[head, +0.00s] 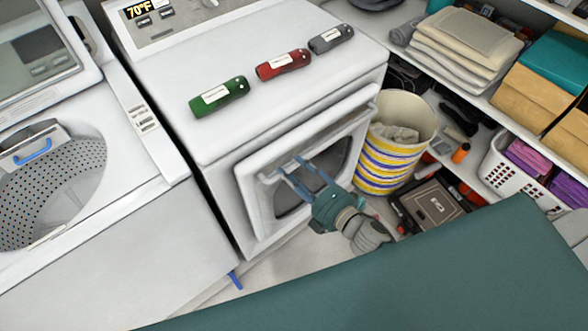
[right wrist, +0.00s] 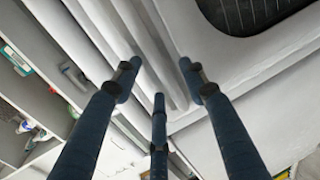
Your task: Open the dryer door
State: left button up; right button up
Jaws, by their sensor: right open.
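The white dryer (head: 285,75) stands in the middle of the head view. Its door (head: 256,205), with a dark window, is on the front face. The door's rim stands out from the body, but I cannot tell whether it is shut or slightly ajar. My right gripper (head: 291,168) is open in front of the door, its blue fingers reaching toward the upper left part of it. In the right wrist view, the open fingers (right wrist: 158,75) are spread at white door edges, and the dark window (right wrist: 250,12) is at upper right. Contact cannot be told. My left gripper is not in view.
Green (head: 219,97), red (head: 284,65) and grey (head: 331,39) bottles lie on the dryer. An open washer (head: 70,245) stands left. A striped basket (head: 385,170) is close to the dryer's right. A dark case (head: 433,204) and loaded shelves are further right.

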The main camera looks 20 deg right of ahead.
jog(key=shift+w+a, duration=0.1)
jog(key=shift+w, duration=0.15)
grip_shut()
jog(key=shift+s, duration=0.1)
